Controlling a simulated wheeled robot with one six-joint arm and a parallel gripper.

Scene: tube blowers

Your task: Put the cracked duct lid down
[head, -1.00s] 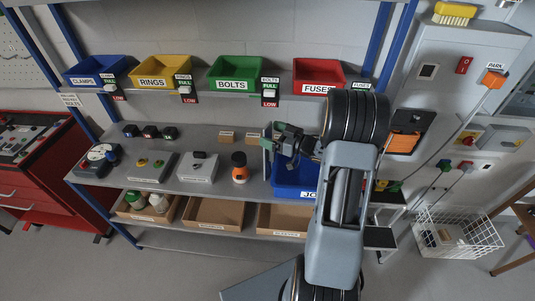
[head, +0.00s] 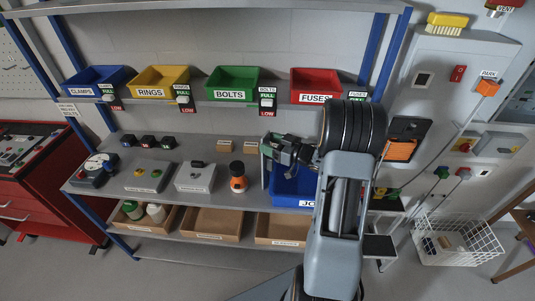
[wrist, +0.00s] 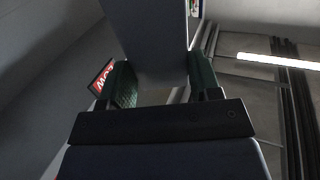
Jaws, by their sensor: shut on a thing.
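My gripper (head: 277,150) is in front of the middle shelf, above the left part of the blue bin. In the wrist view its two green-padded fingers (wrist: 160,85) stand apart, shut on a flat grey piece, which I take to be the duct lid (wrist: 152,28). The lid extends away from the fingers past the top of that view. In the head view the lid is hard to make out beside the gripper. No crack can be made out.
Below the gripper is a blue bin (head: 288,190). To its left stand an orange-and-black bottle (head: 238,178) and a grey box (head: 195,177). Red (head: 316,85) and green (head: 232,83) bins stand above. A white wire basket (head: 455,240) is at right.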

